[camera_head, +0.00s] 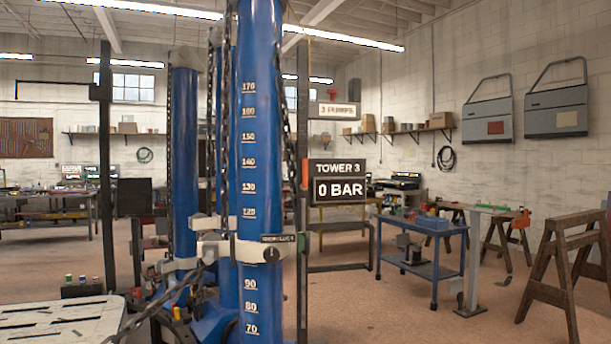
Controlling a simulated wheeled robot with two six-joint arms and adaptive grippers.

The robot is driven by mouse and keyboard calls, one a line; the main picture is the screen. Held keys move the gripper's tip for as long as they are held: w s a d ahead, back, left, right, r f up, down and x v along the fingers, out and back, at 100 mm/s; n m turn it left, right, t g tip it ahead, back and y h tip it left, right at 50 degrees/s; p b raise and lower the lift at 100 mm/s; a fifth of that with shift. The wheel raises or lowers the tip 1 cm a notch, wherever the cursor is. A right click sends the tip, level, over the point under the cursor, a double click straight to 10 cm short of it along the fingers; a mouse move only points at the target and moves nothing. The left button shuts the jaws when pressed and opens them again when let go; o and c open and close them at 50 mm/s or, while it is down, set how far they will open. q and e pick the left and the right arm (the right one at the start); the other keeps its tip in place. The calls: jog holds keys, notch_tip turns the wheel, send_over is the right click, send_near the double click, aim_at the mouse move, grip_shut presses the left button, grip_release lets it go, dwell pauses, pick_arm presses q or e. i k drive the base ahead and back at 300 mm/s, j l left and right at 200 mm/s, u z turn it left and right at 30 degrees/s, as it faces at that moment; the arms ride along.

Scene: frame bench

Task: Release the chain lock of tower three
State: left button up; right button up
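A tall blue tower (260,140) with a white height scale stands upright near the middle of the head view. The sign beside it (338,182) reads TOWER 3 and 0 BAR. A dark chain (224,120) hangs along its left side, and another chain (290,130) runs along its right side. A pale collar (258,251) surrounds the tower at about the 100 mark; a small dark label (278,238) on it is too small to read surely. I cannot make out a separate chain lock. Neither of my grippers shows in this view.
Another blue tower (184,160) stands behind to the left. A pale slotted bench top (50,325) fills the lower left, with a slanting chain (165,302) at its right. A blue cart (422,268) and wooden trestles (565,262) stand right. Open floor (400,318) lies at the front right.

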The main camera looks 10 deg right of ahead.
aim_at(304, 186)
jog(key=i+l, duration=0.3)
jog(key=l, duration=0.15)
jog(key=i+l, duration=0.3)
jog(key=l, duration=0.15)
jog(key=i+l+z, duration=0.1)
jog(key=i+l, duration=0.15)
jog(key=l, duration=0.25)
jog(key=i+l, duration=0.35)
jog(key=l, duration=0.05)
